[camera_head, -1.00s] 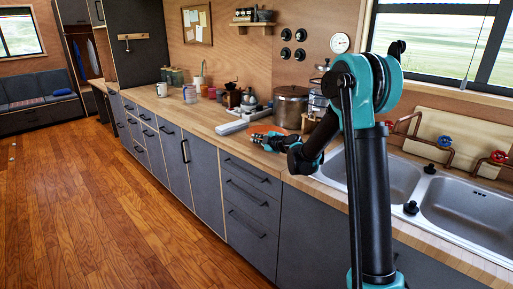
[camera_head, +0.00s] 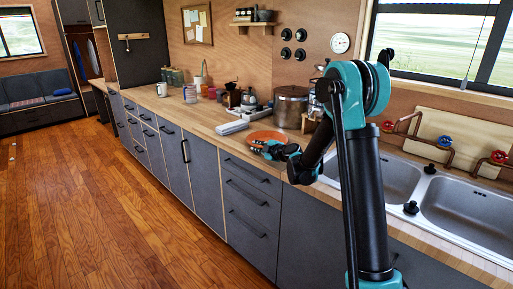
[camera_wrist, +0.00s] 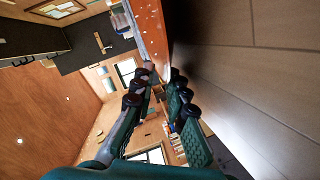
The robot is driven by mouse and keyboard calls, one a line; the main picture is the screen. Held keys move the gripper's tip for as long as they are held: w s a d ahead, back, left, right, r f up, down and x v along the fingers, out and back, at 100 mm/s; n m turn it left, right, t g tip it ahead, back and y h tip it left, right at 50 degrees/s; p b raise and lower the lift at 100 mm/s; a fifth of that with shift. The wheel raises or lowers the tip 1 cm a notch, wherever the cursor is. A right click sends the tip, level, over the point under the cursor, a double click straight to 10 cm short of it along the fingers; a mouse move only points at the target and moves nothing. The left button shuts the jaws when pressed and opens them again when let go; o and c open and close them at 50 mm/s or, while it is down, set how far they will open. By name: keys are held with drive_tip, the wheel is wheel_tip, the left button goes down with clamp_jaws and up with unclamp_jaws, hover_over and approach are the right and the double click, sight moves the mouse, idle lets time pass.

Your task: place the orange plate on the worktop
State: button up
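The orange plate (camera_head: 268,135) is on the wooden worktop (camera_head: 215,117), beside the white box-like item and in front of the large pot. It looks flat, and its near rim is partly hidden by my gripper. My gripper (camera_head: 257,146) is at the plate's near left side, close to the worktop's front edge. In the wrist view my gripper's two fingers (camera_wrist: 162,80) stand apart with a gap between them, and I see nothing held.
A lidded metal pot (camera_head: 291,105) stands just behind the plate, and a white item (camera_head: 232,127) lies to its left. A coffee grinder (camera_head: 231,96) and several jars are further along. The double sink (camera_head: 470,208) is on the right. The floor (camera_head: 110,205) along the cabinets is clear.

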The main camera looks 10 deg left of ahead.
drive_tip(key=v, duration=1.1)
drive_tip(key=shift+s+d+r, duration=0.1)
drive_tip(key=shift+s+d, duration=0.05)
drive_tip(key=shift+s, duration=0.05)
drive_tip(key=shift+s+d, duration=0.2)
drive_tip(key=shift+s, duration=0.3)
drive_tip(key=s+d+f+m+g+h, duration=0.2)
drive_tip(key=s+d+m, duration=0.5)
drive_tip(key=s, duration=0.4)
drive_tip(key=s+d+f+m+g+h, duration=0.2)
drive_tip(key=s+d+f+m+h, duration=0.3)
drive_tip(key=s, duration=0.7)
drive_tip(key=s+d+f+m+g+h, duration=0.3)
drive_tip(key=s+d+f+m, duration=0.2)
drive_tip(key=s+d+m, duration=0.4)
drive_tip(key=shift+s+d+f+h, duration=0.35)
drive_tip(key=shift+s+d, duration=0.6)
drive_tip(key=shift+s, duration=0.25)
